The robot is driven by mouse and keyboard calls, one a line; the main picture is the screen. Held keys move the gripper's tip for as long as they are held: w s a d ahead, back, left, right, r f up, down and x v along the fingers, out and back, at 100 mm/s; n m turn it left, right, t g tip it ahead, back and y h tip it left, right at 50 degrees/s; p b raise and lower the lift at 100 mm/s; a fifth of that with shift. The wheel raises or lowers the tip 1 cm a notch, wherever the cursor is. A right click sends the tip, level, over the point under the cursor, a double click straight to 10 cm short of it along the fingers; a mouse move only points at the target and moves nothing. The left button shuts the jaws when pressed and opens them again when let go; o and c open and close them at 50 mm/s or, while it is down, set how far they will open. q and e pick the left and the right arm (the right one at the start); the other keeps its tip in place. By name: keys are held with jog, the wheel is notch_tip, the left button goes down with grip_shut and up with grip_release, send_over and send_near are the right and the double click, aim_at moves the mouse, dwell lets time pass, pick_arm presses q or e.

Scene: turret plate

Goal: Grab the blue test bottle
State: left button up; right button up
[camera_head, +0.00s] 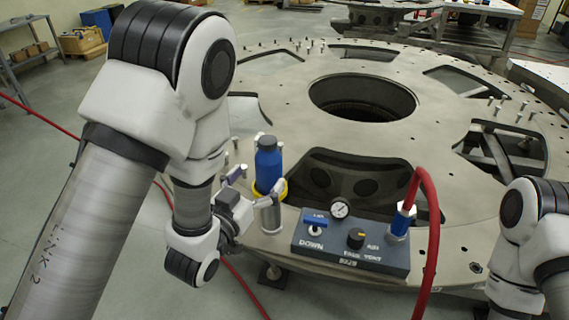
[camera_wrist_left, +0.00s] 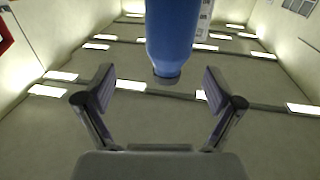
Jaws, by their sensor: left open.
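The blue bottle (camera_head: 268,165) stands upright near the front edge of the turret plate (camera_head: 330,145), with a yellow ring or holder around its lower part. My left gripper (camera_head: 253,187) is open just in front of it, at the lower left, with its fingers apart. In the left wrist view the blue bottle (camera_wrist_left: 172,35) enters from the top, and its narrow end points toward the gap between the open fingers (camera_wrist_left: 159,90). The bottle looks untouched and not gripped. Part of its lower body is hidden by a finger. My right gripper is out of view.
A grey control box (camera_head: 350,243) with a gauge, knobs and a blue-fitted red hose (camera_head: 431,235) stands right of the bottle. A silver cylinder (camera_head: 271,216) stands just in front of the bottle. Openings cut through the plate lie behind.

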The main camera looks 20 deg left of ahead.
aim_at(262, 171)
pick_arm(q)
jog(key=b, duration=0.1)
jog(key=f+b, duration=0.1)
jog(key=b, duration=0.1)
jog(key=shift+w+a, duration=0.2)
jog(key=shift+a, duration=0.2)
jog(key=shift+w+d+b, duration=0.25)
jog(key=shift+w+b, duration=0.2)
jog(key=shift+b, duration=0.15)
jog(key=shift+w+d+b, duration=0.2)
jog(key=shift+w+b, duration=0.25)
jog(key=shift+b, duration=0.1)
jog(key=shift+w+d+r, duration=0.1)
jog(key=shift+w+r, duration=0.1)
jog(key=shift+w, duration=0.1)
jog(key=w, duration=0.1)
jog(key=w+p, duration=0.1)
jog(key=w, duration=0.1)
jog(key=w+p, duration=0.1)
jog(key=shift+w+a+f, duration=0.2)
jog(key=shift+w+f, duration=0.05)
jog(key=shift+f, duration=0.05)
jog(key=shift+w+d+f, duration=0.1)
jog(key=shift+w+f, duration=0.05)
jog(key=shift+d, duration=0.1)
jog(key=c, duration=0.3)
jog(key=shift+s, duration=0.2)
jog(key=c, duration=1.4)
